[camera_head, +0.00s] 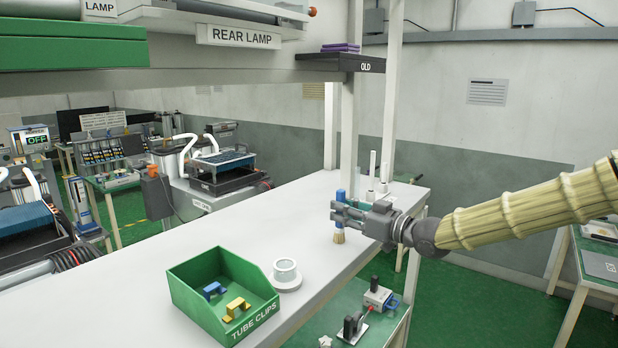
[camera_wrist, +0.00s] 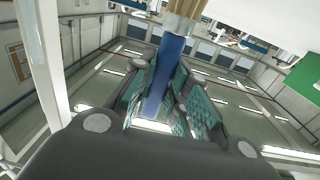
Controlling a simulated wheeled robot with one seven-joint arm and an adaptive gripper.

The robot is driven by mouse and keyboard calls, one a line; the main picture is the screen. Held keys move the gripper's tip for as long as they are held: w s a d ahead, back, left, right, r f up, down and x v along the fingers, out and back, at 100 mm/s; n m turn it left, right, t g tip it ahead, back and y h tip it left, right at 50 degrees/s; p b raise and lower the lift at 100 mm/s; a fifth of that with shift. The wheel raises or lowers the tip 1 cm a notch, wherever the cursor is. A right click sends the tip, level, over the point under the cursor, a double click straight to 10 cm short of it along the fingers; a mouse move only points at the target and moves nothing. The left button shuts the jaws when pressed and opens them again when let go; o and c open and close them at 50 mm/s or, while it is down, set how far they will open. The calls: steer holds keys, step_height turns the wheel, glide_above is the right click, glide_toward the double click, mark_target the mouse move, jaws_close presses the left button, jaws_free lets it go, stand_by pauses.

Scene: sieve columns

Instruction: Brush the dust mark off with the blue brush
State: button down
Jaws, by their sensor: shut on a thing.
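My gripper (camera_head: 342,213) is shut on the blue brush, above the right part of the white bench top (camera_head: 215,235). The brush's blue handle (camera_head: 340,194) sticks up above the fingers, and its tan bristles (camera_head: 339,237) point down. I cannot tell if the bristles touch the bench. In the wrist view the blue handle (camera_wrist: 168,68) runs between the green-padded fingers, with the bristles (camera_wrist: 185,20) at the top edge. I cannot make out the dust mark in either view.
A green "TUBE CLIPS" bin (camera_head: 190,305) holds a blue and a yellow clip. Beside it stands a white flanged ring (camera_head: 286,275). Thin white cylinders (camera_head: 385,172) stand behind the gripper near a white post (camera_head: 349,140). A shelf (camera_head: 230,75) overhangs the bench. The bench's left part is clear.

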mark_target(344, 193)
steer(key=shift+w+d+r, duration=0.2)
steer(key=shift+w+r, duration=0.15)
steer(key=shift+w+r+p, duration=0.1)
steer(key=shift+r+p, duration=0.35)
steer(key=shift+r, duration=0.3)
steer(key=shift+s+a+r+p, duration=0.1)
steer(key=shift+s+r+p, duration=0.2)
steer(key=shift+r, duration=0.35)
steer(key=shift+s+a+r+p, duration=0.15)
steer(key=shift+r+p, duration=0.25)
steer(key=shift+r, duration=0.2)
steer(key=shift+w+d+r+p, duration=0.1)
steer(key=shift+w+r+p, duration=0.05)
steer(key=shift+r+p, duration=0.25)
steer(key=shift+w+d+r+p, duration=0.15)
steer(key=shift+r+p, duration=0.15)
steer(key=shift+r, duration=0.2)
steer(key=shift+s+a+r+p, duration=0.1)
steer(key=shift+s+r+p, duration=0.1)
steer(key=shift+r, duration=0.25)
steer(key=shift+s+a+r+p, duration=0.1)
steer(key=shift+r+p, duration=0.1)
steer(key=shift+r, duration=0.2)
steer(key=shift+w+d, duration=0.1)
steer(key=shift+w, duration=0.05)
steer(key=shift+f, duration=0.1)
